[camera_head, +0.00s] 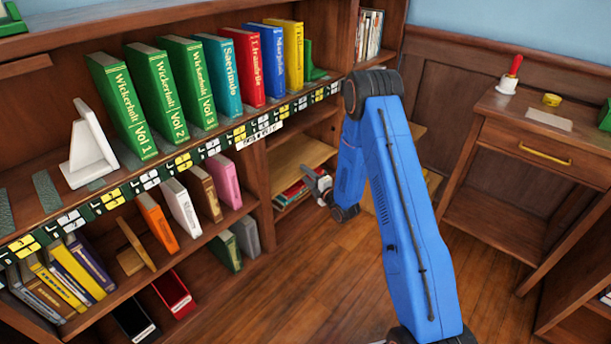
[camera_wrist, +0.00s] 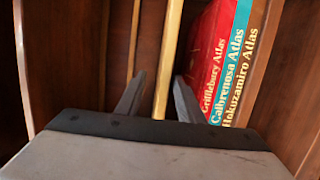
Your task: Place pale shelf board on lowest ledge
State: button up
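The pale shelf board (camera_head: 300,158) lies roughly level in the narrow bay of the bookcase, above a flat stack of books. In the wrist view, turned sideways, the board's light front edge (camera_wrist: 166,62) runs upright between my fingers. My gripper (camera_head: 317,184) is at the bay's front; in the wrist view my gripper (camera_wrist: 158,98) has one finger on each side of the edge. A gap shows between the left finger and the board; the right finger is very close, and I cannot tell whether it touches. The lowest ledge is not clearly seen behind my gripper.
The flat books (camera_head: 289,196), red, teal and brown atlases (camera_wrist: 218,60) in the wrist view, lie beside my right finger there. Bay walls stand close on both sides. Open wood floor (camera_head: 310,285) lies in front; a side desk (camera_head: 530,120) stands right.

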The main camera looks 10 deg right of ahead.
jog(key=shift+s, duration=0.15)
jog(key=v, duration=1.7)
jog(key=shift+d, duration=0.15)
notch_tip(320, 180, up, 11)
jog(key=w+d+m+g+h, duration=0.1)
jog(key=w+m+g+h, duration=0.1)
jog(key=m+g+h, duration=0.15)
jog(key=s+d+r+m+g+h, duration=0.25)
jog(key=s+r+m, duration=0.45)
jog(key=r, duration=0.4)
jog(key=s+a+r+m+g, duration=0.1)
jog(key=s+r+m+g, duration=0.1)
jog(key=s, duration=1)
jog(key=s+a+r+m+g, duration=0.1)
jog(key=s+r+m, duration=0.4)
jog(key=s, duration=0.7)
jog(key=s+a+r+m+g+h, duration=0.1)
jog(key=s+m, duration=0.4)
jog(key=s, duration=0.7)
notch_tip(320, 180, up, 3)
jog(key=shift+s+f+g, duration=0.1)
jog(key=shift+s+g, duration=0.05)
jog(key=shift+g, duration=0.75)
